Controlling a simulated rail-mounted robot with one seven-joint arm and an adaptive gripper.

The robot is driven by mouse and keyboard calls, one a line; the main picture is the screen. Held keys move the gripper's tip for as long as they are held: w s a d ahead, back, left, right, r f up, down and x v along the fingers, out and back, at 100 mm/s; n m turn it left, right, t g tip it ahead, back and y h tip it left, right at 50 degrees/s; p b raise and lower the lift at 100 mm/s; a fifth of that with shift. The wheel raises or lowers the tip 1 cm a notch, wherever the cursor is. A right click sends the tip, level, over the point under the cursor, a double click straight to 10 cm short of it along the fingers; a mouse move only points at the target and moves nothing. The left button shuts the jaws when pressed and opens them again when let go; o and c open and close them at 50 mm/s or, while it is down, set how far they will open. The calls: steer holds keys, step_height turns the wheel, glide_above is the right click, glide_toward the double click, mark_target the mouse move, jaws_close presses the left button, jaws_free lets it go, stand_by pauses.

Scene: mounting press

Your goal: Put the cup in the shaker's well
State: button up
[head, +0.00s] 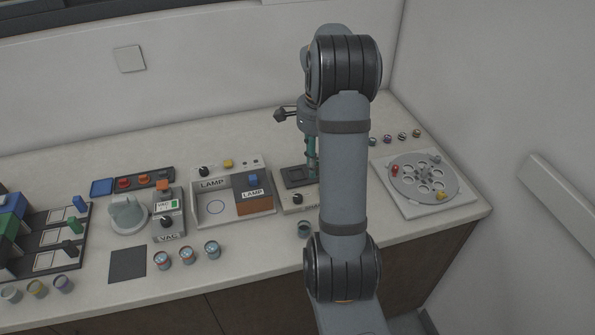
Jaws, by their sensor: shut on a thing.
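The shaker (292,202) is the low pale unit with a dark top plate (294,176) near the middle of the counter. My forearm covers its right side and part of its label, and its well is not clearly visible. My gripper (312,168) points down at the shaker's back right, partly behind my forearm. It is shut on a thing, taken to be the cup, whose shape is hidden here. Its height above the shaker cannot be told. A small dark green cup (304,230) stands on the counter in front of the shaker.
A lamp unit (209,208) stands left of the shaker, with a vacuum unit (168,219) beyond. Several small cups (186,256) stand along the front. A round holed plate (411,191) lies at the right, near small rings (388,138). The counter between lamp cups and green cup is clear.

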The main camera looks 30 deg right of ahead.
steer(key=p, duration=0.5)
glide_above(297, 175)
step_height(297, 175, down, 6)
steer(key=shift+f, duration=0.25)
step_height(297, 175, down, 4)
steer(key=shift+r+p, duration=0.1)
steer(key=shift+p, duration=0.45)
steer(key=shift+f, duration=0.25)
steer(key=shift+f+b, duration=0.15)
steer(key=shift+b, duration=0.2)
steer(key=o, duration=0.8)
steer(key=shift+r+p, duration=0.4)
step_height(297, 175, up, 12)
steer(key=shift+f+b, duration=0.15)
steer(key=shift+b, duration=0.7)
